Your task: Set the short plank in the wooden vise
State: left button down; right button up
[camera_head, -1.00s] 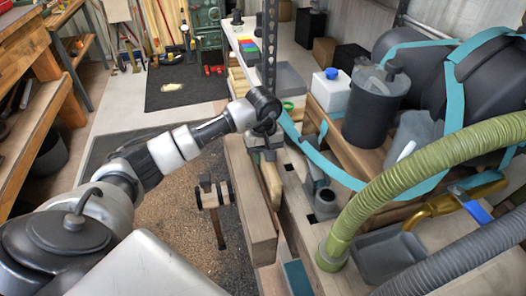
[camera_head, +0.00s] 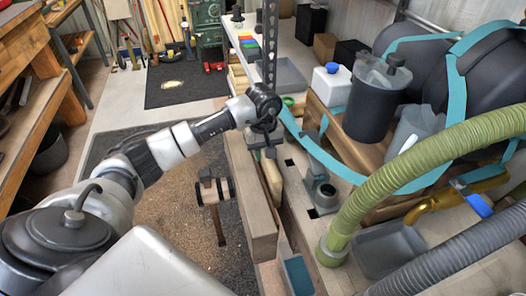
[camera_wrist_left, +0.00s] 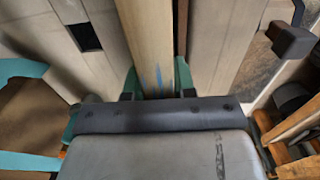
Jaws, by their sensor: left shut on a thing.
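The short plank (camera_head: 271,182) is a pale wooden board. My left gripper (camera_head: 264,143) is shut on its far end; in the left wrist view the plank (camera_wrist_left: 148,45) runs between the teal fingers (camera_wrist_left: 156,85). The wooden vise has a long pale front jaw (camera_head: 252,205) on the left and the bench side on the right. The plank lies along the gap between them, with the jaw (camera_wrist_left: 222,45) also showing in the wrist view. I cannot tell whether both faces touch the plank, and its lower edge is hidden. My right gripper is out of view.
A vise handle (camera_head: 213,195) sticks out left of the jaw. Right of the gap stand a grey clamp-like fitting (camera_head: 319,188), a green hose (camera_head: 425,180), a grey tray (camera_head: 392,250) and a dark canister (camera_head: 378,100). A tall dark perforated post (camera_head: 270,45) rises behind the gripper.

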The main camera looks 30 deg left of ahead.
pick_arm(q)
jog(key=shift+s+d+f, duration=0.25)
jog(key=shift+f, duration=0.3)
jog(key=c, duration=1)
grip_release()
jog(key=shift+o, duration=0.2)
jog(key=shift+w+a+r+p, duration=0.1)
jog(key=shift+w+r+p, duration=0.1)
jog(key=shift+r+p, duration=0.35)
jog(key=shift+w+r+p, duration=0.15)
jog(key=shift+r+p, duration=0.15)
jog(key=shift+r, duration=0.4)
jog(key=shift+o, duration=0.6)
jog(key=r, duration=0.1)
jog(key=r+p, duration=0.1)
jog(key=shift+s+d+r, duration=0.25)
jog(key=shift+r, duration=0.1)
jog(key=shift+w+a+r+p, duration=0.15)
jog(key=shift+a+r+p, duration=0.15)
jog(key=shift+r+p, duration=0.35)
jog(key=shift+r, duration=0.5)
jog(key=shift+f, duration=0.1)
